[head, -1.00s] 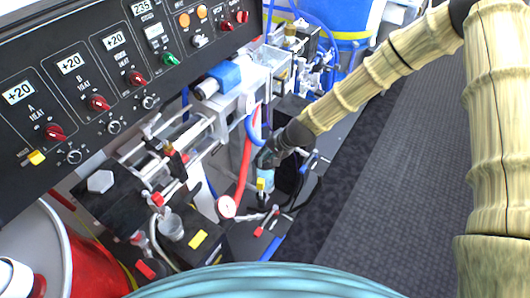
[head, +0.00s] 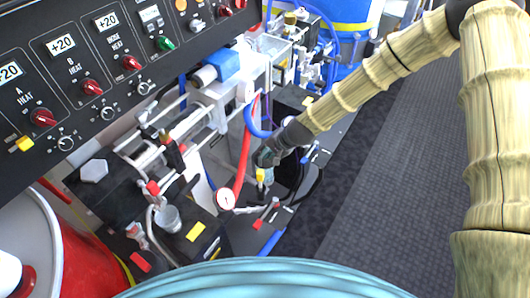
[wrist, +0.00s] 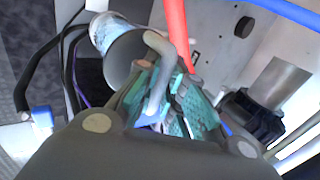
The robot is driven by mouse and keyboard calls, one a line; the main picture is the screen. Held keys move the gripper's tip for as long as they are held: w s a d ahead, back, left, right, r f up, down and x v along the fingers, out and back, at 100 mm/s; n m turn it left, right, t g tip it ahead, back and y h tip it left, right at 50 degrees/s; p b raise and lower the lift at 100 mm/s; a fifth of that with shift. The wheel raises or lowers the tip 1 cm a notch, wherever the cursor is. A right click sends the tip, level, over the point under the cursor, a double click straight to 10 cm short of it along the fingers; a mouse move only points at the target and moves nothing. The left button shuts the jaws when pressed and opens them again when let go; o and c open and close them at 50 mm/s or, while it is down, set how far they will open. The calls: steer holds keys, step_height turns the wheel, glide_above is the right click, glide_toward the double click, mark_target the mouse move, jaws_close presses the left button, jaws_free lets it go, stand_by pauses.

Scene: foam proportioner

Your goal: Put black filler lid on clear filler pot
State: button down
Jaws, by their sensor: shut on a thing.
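My gripper (head: 266,158) is low among the hoses of the machine in the head view, right of the red hose. In the wrist view its teal finger pads (wrist: 168,102) are closed around a grey bent piece (wrist: 158,75); I cannot tell whether this belongs to a lid. A black ribbed ring (wrist: 252,116) at the end of a grey cylinder is right of the pads; I cannot tell whether it is the filler lid. A small clear-grey cup (head: 168,218), seemingly the filler pot, stands on a black block at lower left in the head view, well apart from my gripper.
A red hose (head: 244,155), a round gauge (head: 225,199) and black cables crowd the space by my gripper. The control panel (head: 100,70) overhangs at upper left. A red drum (head: 85,255) stands at lower left. Grey floor (head: 385,190) is open on the right.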

steer(key=shift+f+b, duration=0.3)
steer(key=shift+f, duration=0.3)
steer(key=c, duration=1.4)
jaws_free()
steer(key=shift+c, duration=0.2)
steer(key=shift+r, duration=0.1)
